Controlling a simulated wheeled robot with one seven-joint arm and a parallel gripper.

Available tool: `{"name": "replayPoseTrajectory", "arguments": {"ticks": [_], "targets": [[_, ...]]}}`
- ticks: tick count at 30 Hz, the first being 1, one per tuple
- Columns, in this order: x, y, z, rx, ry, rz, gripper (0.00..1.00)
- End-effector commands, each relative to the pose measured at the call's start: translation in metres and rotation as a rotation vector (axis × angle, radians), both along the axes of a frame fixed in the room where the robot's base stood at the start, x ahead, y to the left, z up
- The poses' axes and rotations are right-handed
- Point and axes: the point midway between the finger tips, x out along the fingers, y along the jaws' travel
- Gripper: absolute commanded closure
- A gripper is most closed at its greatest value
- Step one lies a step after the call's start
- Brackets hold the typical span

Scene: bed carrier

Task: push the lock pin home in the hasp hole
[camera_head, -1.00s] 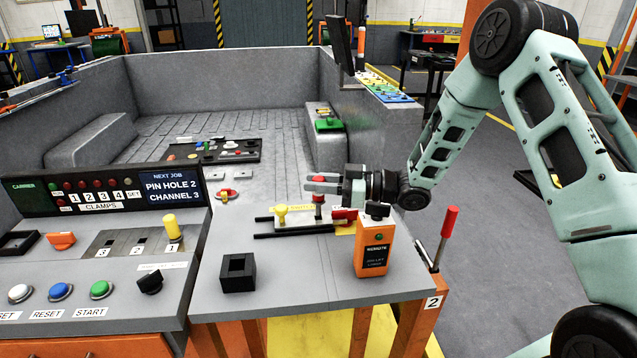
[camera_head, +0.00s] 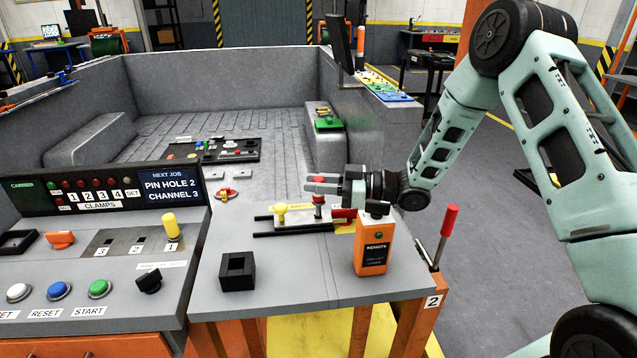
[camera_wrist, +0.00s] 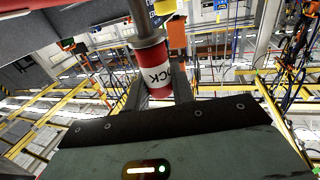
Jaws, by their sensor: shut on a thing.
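The lock pin (camera_head: 318,211) has a red body and a white band. In the wrist view the pin (camera_wrist: 152,58) lies between my two fingers, with part of a word on its band. My gripper (camera_head: 318,184) is shut on it, above the hasp assembly at the back of the bench. The hasp assembly (camera_head: 300,224) is a light plate with dark rails, a yellow knob (camera_head: 281,213) at its left and a red block (camera_head: 345,214) at its right. The hasp hole is hidden, so I cannot tell how deep the pin sits.
An orange remote (camera_head: 372,245) stands upright in front of the hasp's right end. A black square socket (camera_head: 238,272) stands at front left. A red-handled lever (camera_head: 446,233) rises beside the bench's right edge. The grey benchtop (camera_head: 310,275) between socket and remote is clear.

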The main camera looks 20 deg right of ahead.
Motion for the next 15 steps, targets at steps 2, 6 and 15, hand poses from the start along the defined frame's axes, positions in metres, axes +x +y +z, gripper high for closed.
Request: {"name": "replayPoseTrajectory", "arguments": {"ticks": [2, 6, 15], "targets": [[0.000, 0.000, -0.003, 0.001, 0.000, 0.000, 1.00], [0.000, 0.000, -0.006, 0.001, 0.000, 0.000, 1.00], [0.000, 0.000, -0.013, 0.001, 0.000, 0.000, 1.00]]}}
